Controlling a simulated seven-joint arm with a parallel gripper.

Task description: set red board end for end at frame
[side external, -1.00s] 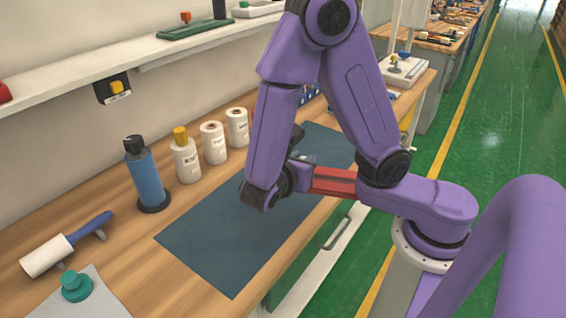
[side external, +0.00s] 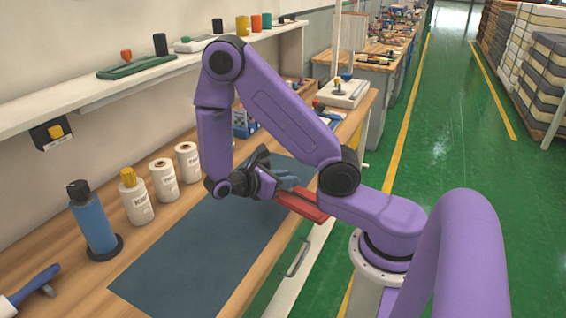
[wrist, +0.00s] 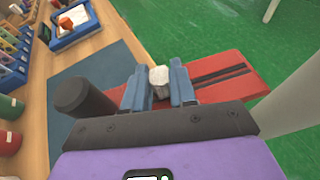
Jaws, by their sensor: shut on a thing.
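The red board (side external: 303,205) is off the bench's front edge in the side view, partly hidden by my arm. In the wrist view the red board (wrist: 236,84) shows two dark stripes near its right part and extends to both sides of the fingers. My gripper (side external: 287,183) is shut on the board, with its blue-grey fingers on either side of a pale-topped grey piece (wrist: 159,77) at the board's middle. Fingers of my gripper (wrist: 160,92) hide part of the board. I cannot make out a frame for the board.
A dark blue mat (side external: 205,238) covers the bench middle and is bare. A blue bottle (side external: 95,222) and white containers (side external: 163,180) stand along its back. A shelf (side external: 150,82) runs above. Green floor (side external: 420,160) lies beyond the bench's front edge.

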